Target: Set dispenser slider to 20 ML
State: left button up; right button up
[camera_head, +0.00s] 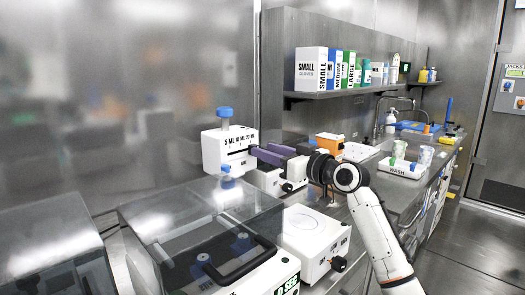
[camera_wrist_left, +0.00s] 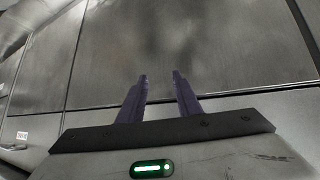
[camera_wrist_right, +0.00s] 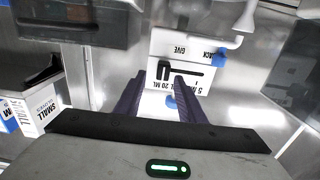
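The dispenser (camera_head: 212,150) is a white box with a blue top knob (camera_head: 225,112) and a black scale marked 5 ML, 10 ML and 20 ML. It shows upside down in the right wrist view (camera_wrist_right: 208,75), with a black slot-like mark above the scale text. My right gripper (camera_head: 257,151) has purple fingers and is beside the dispenser's right side in the head view. My left gripper (camera_wrist_left: 160,76) is open and empty, facing a grey metal surface.
A clear-lidded machine (camera_head: 205,225) and a white device with a round plate (camera_head: 306,221) stand in front. A shelf (camera_head: 345,92) with glove boxes hangs behind. A white WASH tray (camera_head: 400,169) and a sink area lie to the right. The floor at right is clear.

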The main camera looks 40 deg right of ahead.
jog(key=s, duration=0.7)
jog(key=shift+s+d, duration=0.25)
jog(key=shift+d, duration=0.05)
